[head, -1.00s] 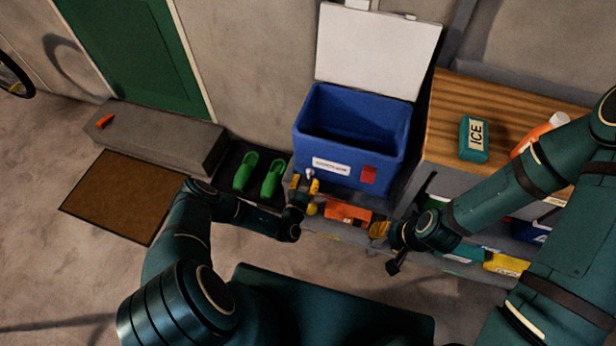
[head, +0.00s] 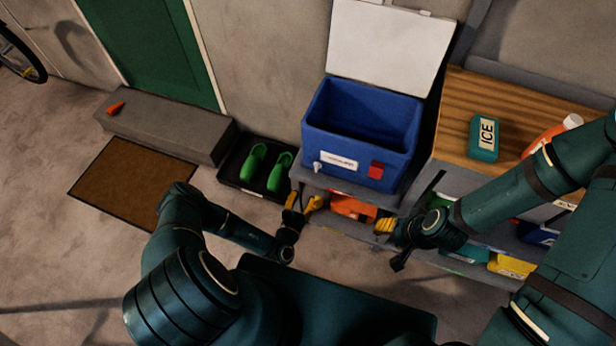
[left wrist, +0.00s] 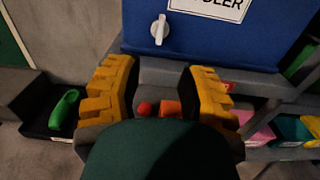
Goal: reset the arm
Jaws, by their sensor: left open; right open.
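My left gripper (head: 302,203) is open, with its yellow fingers in front of the shelf below the blue cooler (head: 355,140). In the left wrist view the left gripper (left wrist: 158,80) has its two fingers spread apart with nothing held between them. The cooler with its white spigot (left wrist: 159,30) is just ahead of it. My right gripper (head: 386,226) is open in front of the lower shelf, right of the left gripper. Only part of its yellow fingers shows, and I see nothing held in it.
The cooler's white lid (head: 388,45) stands open. A wooden bench top (head: 455,125) holds a teal ICE pack (head: 484,138) and an orange bottle (head: 552,135). Green clogs (head: 266,168) sit on a black tray. An orange item (head: 352,208) lies on the shelf.

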